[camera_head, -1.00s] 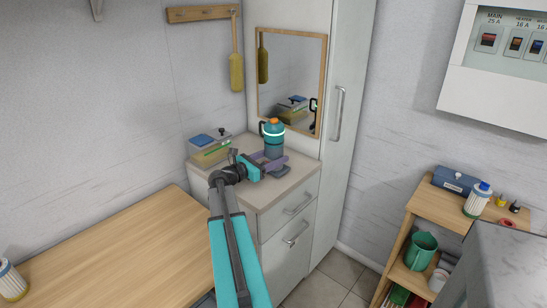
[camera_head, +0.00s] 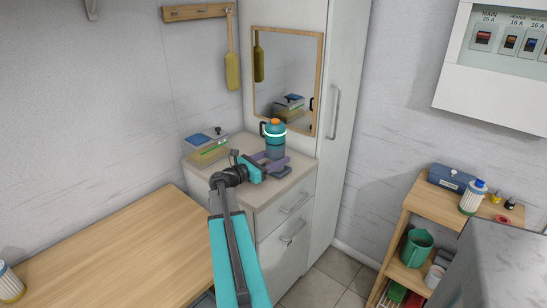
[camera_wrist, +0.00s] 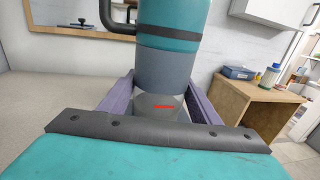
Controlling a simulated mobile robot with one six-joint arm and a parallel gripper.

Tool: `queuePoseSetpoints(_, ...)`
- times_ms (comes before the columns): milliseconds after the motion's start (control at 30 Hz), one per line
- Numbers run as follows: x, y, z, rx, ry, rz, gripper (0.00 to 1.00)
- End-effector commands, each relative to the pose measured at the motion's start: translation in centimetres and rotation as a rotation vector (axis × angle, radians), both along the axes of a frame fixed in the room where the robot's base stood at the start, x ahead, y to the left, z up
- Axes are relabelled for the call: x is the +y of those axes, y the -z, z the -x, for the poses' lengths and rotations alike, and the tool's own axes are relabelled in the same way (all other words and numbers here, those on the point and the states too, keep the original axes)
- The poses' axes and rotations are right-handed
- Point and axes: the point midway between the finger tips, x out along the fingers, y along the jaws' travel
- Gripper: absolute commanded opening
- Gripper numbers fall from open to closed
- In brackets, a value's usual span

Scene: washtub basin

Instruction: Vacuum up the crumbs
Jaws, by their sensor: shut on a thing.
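The hand vacuum (camera_head: 273,138) has a teal body, an orange top, a black handle at its left and a grey lower section. It stands upright over the small cabinet's top at the back. My gripper (camera_head: 270,161) has its purple fingers shut on the grey lower section; this also shows in the wrist view, where the vacuum (camera_wrist: 180,30) rises between the fingers. A grey round part with a red stripe (camera_wrist: 162,107) shows below it between the fingers. Whether the vacuum touches the surface is unclear. I see no crumbs in either view.
A lidded box (camera_head: 207,147) sits left of the vacuum on the cabinet top (camera_head: 287,190). A mirror (camera_head: 288,80) hangs behind. A wooden shelf (camera_head: 455,205) with items stands right.

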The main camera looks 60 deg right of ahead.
Motion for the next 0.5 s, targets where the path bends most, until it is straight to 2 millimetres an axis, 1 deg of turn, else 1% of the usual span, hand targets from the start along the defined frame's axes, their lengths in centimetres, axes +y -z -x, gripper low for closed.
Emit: queuePoseSetpoints(500,0.4,-0.1,1.5,0.002,-0.001,0.001,0.3)
